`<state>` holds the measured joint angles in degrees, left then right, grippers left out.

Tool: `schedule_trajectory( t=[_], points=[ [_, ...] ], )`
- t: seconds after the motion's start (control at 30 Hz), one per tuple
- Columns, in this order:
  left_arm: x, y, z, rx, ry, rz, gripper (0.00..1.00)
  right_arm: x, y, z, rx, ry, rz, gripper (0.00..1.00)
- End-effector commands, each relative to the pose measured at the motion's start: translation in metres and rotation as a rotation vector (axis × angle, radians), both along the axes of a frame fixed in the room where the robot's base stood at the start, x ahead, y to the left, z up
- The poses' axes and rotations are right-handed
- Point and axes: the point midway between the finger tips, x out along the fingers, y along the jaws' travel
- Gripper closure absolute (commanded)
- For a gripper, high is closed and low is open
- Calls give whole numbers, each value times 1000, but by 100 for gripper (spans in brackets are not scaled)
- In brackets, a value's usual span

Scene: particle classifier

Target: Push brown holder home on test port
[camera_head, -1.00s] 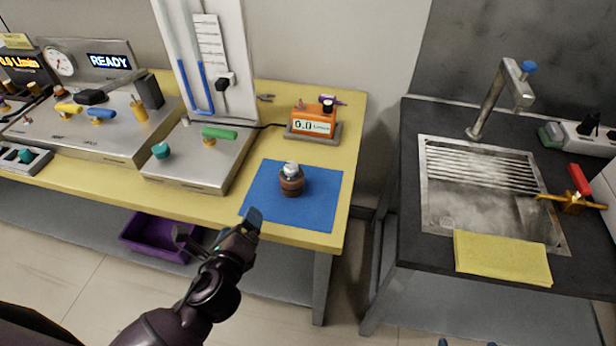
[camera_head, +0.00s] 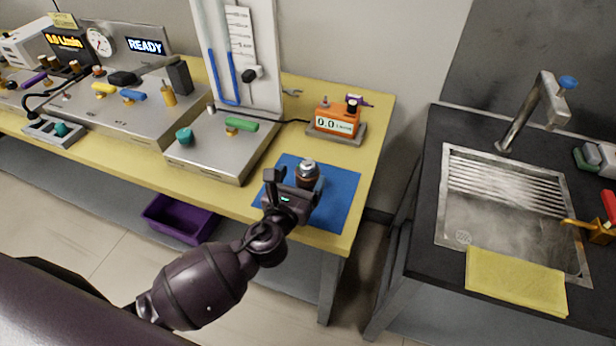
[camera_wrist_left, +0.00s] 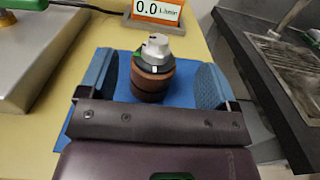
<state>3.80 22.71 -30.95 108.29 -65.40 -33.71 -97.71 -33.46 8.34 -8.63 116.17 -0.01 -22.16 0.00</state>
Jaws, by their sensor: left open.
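The brown holder (camera_head: 307,181) stands upright on the blue mat (camera_head: 338,207) near the table's right end, with a grey and silver top. It also shows in the left wrist view (camera_wrist_left: 152,84). My left gripper (camera_head: 294,184) is open at the near side of the holder, partly covering it in the head view. In the left wrist view its blue fingers (camera_wrist_left: 156,82) stand to either side of the holder, with gaps on both sides. I cannot tell which part is the test port. My right gripper is not in view.
An orange meter (camera_head: 337,120) reading 0.0 L/min stands behind the mat. A steel box (camera_head: 205,150) with a teal knob and a green handle (camera_head: 242,124) is to the left. A purple bin (camera_head: 180,220) sits below. A sink (camera_head: 510,215) is at the right.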

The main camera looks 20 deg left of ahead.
Motion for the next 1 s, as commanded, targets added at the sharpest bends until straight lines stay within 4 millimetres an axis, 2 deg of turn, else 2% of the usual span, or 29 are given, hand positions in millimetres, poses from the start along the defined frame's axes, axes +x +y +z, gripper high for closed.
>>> schedule_trajectory(
  t=[0.13,0.43,0.77,1.0],
  points=[
    [10,0,-1,0,-1,0,16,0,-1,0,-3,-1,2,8],
    [48,1,-3,-1,1,1,16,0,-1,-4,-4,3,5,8],
    [53,1,-2,-2,1,0,16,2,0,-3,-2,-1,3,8],
    [53,1,-2,-2,1,0,53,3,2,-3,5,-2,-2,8]
  ],
)
